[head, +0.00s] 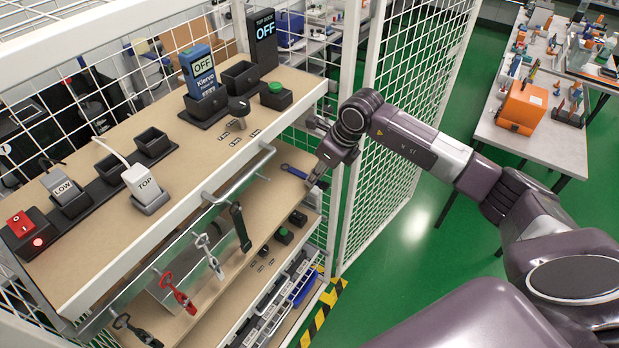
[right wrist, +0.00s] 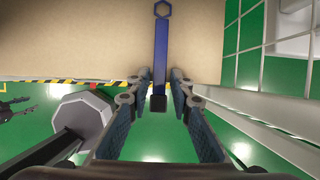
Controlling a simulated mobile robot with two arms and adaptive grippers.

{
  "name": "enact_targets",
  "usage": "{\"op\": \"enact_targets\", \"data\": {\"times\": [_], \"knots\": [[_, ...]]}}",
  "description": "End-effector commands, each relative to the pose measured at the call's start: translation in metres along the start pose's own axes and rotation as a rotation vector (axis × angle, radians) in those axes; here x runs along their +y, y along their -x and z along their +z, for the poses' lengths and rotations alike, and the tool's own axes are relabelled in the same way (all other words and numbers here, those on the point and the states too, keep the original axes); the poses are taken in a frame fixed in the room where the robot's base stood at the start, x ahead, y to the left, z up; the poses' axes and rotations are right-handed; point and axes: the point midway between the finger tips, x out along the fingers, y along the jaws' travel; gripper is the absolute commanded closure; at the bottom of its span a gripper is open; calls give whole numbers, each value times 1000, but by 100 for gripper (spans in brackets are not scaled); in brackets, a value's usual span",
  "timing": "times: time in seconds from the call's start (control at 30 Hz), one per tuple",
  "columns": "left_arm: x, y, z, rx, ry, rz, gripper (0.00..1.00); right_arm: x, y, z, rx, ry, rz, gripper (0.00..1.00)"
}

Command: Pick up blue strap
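The blue strap (head: 293,171) lies on the wooden middle shelf (head: 262,215), near its right end. In the right wrist view the strap (right wrist: 161,52) is long and flat, with a ring at its far end and a dark near end. My right gripper (head: 315,178) is at the shelf's right edge, beside the strap's near end. In the right wrist view its fingers (right wrist: 160,86) are apart, one on each side of the strap's dark end, with visible gaps. My left gripper is out of view.
White mesh panels (head: 385,190) stand behind my right arm. The upper shelf holds several testers, including a blue one (head: 203,75). Green floor lies right.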

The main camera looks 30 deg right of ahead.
Motion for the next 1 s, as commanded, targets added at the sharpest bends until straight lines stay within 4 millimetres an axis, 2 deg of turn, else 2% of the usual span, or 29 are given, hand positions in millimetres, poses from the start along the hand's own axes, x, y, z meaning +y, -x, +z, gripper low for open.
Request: {"op": "enact_targets", "data": {"times": [0.03,0.17,0.47,0.7,1.0], "knots": [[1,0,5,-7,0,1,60,0,0,0,0,0,0,88],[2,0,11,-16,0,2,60,0,0,0,0,0,0,100],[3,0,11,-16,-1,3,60,0,1,0,-1,0,0,100],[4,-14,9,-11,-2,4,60,0,11,6,-3,1,-1,100],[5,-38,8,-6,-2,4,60,-1,28,-44,4,0,-3,100]]}}
